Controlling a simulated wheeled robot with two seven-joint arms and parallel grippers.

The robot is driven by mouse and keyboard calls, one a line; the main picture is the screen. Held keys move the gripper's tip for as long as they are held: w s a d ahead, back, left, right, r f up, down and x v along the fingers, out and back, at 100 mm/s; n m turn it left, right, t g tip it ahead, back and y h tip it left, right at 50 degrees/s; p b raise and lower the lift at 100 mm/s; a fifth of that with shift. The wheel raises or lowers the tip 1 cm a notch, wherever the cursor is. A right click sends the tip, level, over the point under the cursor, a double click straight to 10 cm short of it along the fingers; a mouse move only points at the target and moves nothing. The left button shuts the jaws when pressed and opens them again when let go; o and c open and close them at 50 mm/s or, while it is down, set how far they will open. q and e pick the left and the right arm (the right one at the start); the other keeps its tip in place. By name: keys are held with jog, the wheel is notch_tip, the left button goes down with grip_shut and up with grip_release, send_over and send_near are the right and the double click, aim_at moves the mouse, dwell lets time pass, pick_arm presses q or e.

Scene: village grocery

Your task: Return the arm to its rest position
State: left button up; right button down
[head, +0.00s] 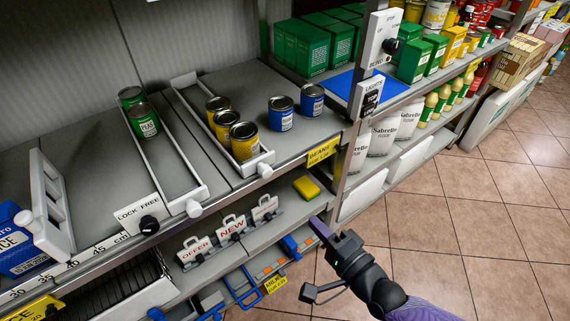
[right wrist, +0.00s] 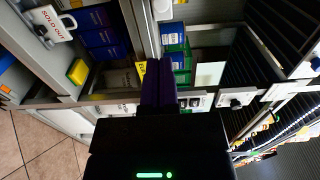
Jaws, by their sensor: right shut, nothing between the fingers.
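My right gripper (head: 318,228) is in front of the shelf's edge at the lower right of the head view, over the tiled floor side. Its dark fingers are closed together and empty, and they also show in the right wrist view (right wrist: 158,90). The fingertips are a little right of and below a yellow sponge-like block (head: 306,187) on the lower shelf; I cannot tell whether they touch the shelf edge. My left gripper is not in either view.
The upper shelf holds green cans (head: 143,120), yellow cans (head: 243,140) and blue cans (head: 281,113). Blue-handled items (head: 241,288) hang below. The tiled floor (head: 450,220) at right is clear.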

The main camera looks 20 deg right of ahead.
jog(key=s+d+f+n+g+h, duration=0.2)
jog(key=s+f+n+g, duration=0.1)
jog(key=s+f, duration=0.3)
jog(key=s+d+f+n+g+h+p, duration=0.1)
jog(key=s+d+f+n+g, duration=0.15)
jog(key=f, duration=0.65)
jog(key=s+d+f+n+g+h, duration=0.1)
jog(key=s+f+n+g+h, duration=0.1)
jog(key=s+f+n+g, duration=0.4)
jog(key=s+f+n+g+h, duration=0.1)
jog(key=s+f+n+g, duration=0.1)
jog(key=s, duration=0.9)
jog(key=s+f+n+g+h, duration=0.1)
jog(key=s+f+n+g, duration=0.2)
jog(key=s+f, duration=0.3)
jog(key=s+g, duration=0.1)
jog(key=s, duration=0.4)
jog(key=shift+s+d, duration=0.15)
jog(key=shift+s, duration=0.2)
